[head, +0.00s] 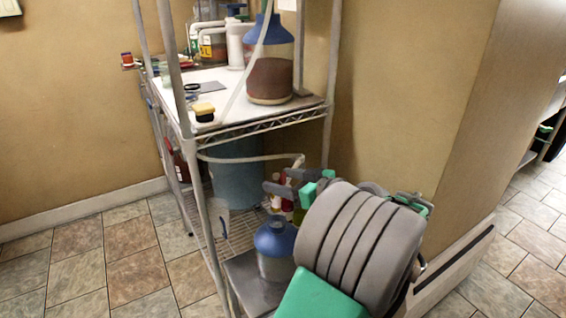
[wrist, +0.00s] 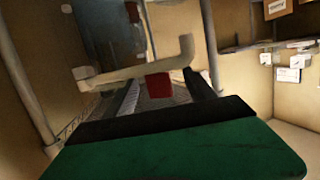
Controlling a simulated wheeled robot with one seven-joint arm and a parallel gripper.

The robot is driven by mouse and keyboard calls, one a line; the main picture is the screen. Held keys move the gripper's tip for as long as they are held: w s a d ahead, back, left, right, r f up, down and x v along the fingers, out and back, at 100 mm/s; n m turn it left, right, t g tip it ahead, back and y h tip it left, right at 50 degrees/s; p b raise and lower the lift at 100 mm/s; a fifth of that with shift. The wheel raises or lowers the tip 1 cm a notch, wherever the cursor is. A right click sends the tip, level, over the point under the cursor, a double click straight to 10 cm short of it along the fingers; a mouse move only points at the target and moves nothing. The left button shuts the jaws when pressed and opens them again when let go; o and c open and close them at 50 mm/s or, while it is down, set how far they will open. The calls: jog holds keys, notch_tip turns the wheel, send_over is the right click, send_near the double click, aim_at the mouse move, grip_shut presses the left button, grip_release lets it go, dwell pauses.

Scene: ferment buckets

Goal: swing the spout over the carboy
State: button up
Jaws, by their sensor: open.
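The spout is a thin cream pipe (head: 250,158) running from near the rack's left post to a bent end beside my gripper. In the wrist view the spout (wrist: 130,71) crosses ahead of my fingers, its bent end at the right. The carboy that seems meant is a clear jug with a blue top (head: 275,240), upright on the lower shelf. In the head picture the spout's end shows above and slightly right of its neck; depth is unclear. My gripper (head: 292,188) is open and empty near the spout's end; contact cannot be told.
A larger blue-topped jug (head: 270,80) stands on the upper shelf. A blue bucket (head: 236,178) stands behind the spout. Red bottles (head: 284,196) stand behind my gripper. The rack's front post (head: 205,225) stands left of the carboy. Floor at the left is clear.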

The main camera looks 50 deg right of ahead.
jog(key=shift+s, duration=0.1)
dwell(0.3)
jog(key=shift+v, duration=1.1)
jog(key=shift+s+r+p, duration=0.15)
jog(key=shift+r+p, duration=0.2)
jog(key=shift+p, duration=0.45)
jog(key=p+v, duration=0.1)
jog(key=p, duration=0.2)
jog(key=p+v, duration=0.1)
jog(key=p, duration=0.2)
jog(key=p+v, duration=0.2)
jog(key=p, duration=0.2)
jog(key=shift+s+f, duration=0.15)
jog(key=shift+f, duration=0.1)
jog(key=shift+d, duration=0.1)
